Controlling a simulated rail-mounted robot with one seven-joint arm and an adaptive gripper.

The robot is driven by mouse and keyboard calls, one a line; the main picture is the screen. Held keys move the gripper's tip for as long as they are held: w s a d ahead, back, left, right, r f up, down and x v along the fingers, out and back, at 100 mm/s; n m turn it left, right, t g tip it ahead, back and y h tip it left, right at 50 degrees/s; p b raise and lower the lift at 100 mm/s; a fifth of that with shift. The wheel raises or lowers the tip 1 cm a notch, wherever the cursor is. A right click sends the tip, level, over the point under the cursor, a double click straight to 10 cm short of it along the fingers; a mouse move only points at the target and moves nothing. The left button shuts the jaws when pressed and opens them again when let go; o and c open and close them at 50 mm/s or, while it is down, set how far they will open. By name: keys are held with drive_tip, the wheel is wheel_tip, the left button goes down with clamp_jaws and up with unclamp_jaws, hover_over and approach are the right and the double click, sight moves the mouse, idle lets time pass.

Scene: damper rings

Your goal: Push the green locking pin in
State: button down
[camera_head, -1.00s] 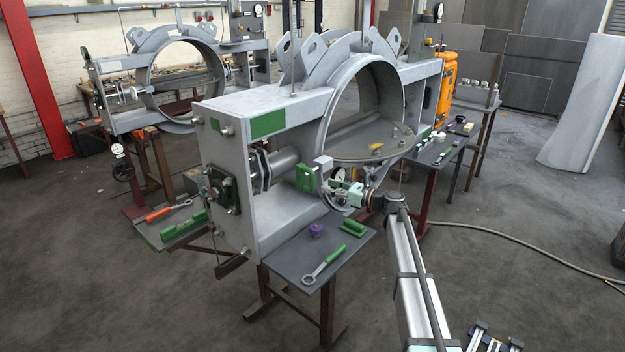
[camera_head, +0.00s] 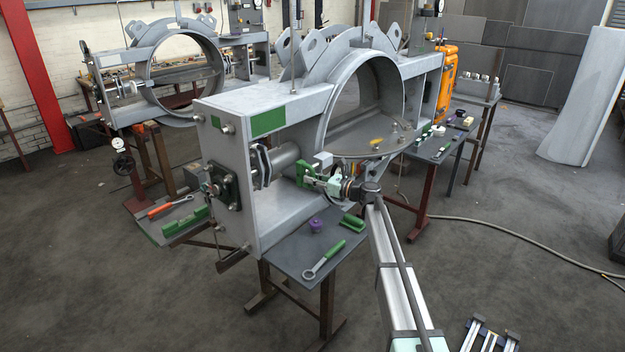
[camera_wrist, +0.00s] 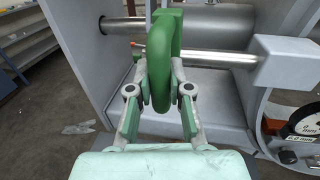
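The green locking pin's handle (camera_head: 309,174) stands at the inner side of the grey frame, below the large ring. In the wrist view it is a thick green loop (camera_wrist: 160,62) by a bright metal rod (camera_wrist: 217,59), which runs right to a grey block. My gripper (camera_head: 316,180) is at the handle. In the wrist view my gripper's fingers (camera_wrist: 159,72) stand one on each side of the loop, their tips very close to it. Whether they press on it cannot be made out. The rod's far end behind the loop is hidden.
A grey shelf (camera_head: 285,250) below holds a green-handled ring wrench (camera_head: 324,260), a purple knob (camera_head: 316,225) and a green block (camera_head: 351,224). The frame's wall (camera_wrist: 72,55) is close on the left in the wrist view. A dial (camera_wrist: 303,120) stands at the right.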

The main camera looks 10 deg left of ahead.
sight(317, 166)
drive_tip(key=w+d, duration=0.1)
drive_tip(key=w, duration=0.1)
drive_tip(key=w+d+b, duration=0.1)
drive_tip(key=w+d, duration=0.1)
drive_tip(key=w, duration=0.1)
drive_tip(key=w+d, duration=0.2)
drive_tip(key=shift+w, duration=0.3)
drive_tip(key=shift+r, duration=0.15)
drive_tip(key=c, duration=1)
unclamp_jaws()
drive_tip(key=shift+d, duration=0.1)
drive_tip(key=shift+c, duration=0.2)
drive_tip(key=shift+s+d, duration=0.15)
drive_tip(key=v, duration=1.1)
drive_tip(key=shift+d, duration=0.3)
